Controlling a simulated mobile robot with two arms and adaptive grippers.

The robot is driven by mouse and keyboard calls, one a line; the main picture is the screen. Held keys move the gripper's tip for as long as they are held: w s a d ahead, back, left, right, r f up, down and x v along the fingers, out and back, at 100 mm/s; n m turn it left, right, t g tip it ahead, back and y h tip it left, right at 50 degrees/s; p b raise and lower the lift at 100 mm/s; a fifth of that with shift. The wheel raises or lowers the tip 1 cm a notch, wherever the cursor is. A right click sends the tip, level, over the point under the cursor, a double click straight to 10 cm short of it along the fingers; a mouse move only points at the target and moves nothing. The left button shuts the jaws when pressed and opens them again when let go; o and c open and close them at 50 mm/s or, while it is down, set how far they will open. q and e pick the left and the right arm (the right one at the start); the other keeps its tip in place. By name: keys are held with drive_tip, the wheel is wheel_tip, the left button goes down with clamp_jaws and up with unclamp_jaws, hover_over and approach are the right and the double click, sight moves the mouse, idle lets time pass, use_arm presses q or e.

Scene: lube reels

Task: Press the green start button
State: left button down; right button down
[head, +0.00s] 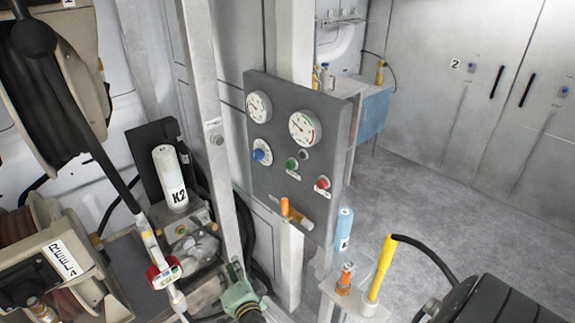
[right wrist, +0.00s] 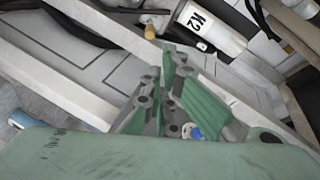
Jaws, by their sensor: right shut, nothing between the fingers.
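The green start button (head: 291,163) sits on the grey control panel (head: 262,190) in the head view, below two round gauges and between a blue knob (head: 262,152) and a red button (head: 322,183). My right gripper (head: 234,270) is low in the head view, below and left of the panel, apart from the button. Its green fingers (right wrist: 168,62) show in the right wrist view, shut and empty. The green button cannot be made out in the wrist view. My left gripper is not in view.
A light metal post (head: 214,130) stands just left of the panel. A white K2 bottle (head: 168,178) stands further left by hose reels. A blue bottle (head: 344,228) and yellow nozzle (head: 382,268) stand at lower right.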

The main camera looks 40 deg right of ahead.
drive_tip(key=w+d+r+m+g+h+p, duration=0.1)
drive_tip(key=d+r+m+h, duration=0.2)
drive_tip(key=r+m, duration=0.6)
drive_tip(key=w+d+r+m+g+h+p, duration=0.1)
drive_tip(key=d+r+m+h, duration=0.3)
drive_tip(key=r, duration=1.2)
drive_tip(key=w+d+m, duration=0.1)
drive_tip(key=d+m, duration=0.3)
drive_tip(key=m, duration=0.1)
drive_tip(key=shift+r, duration=0.3)
drive_tip(key=shift+w, duration=0.1)
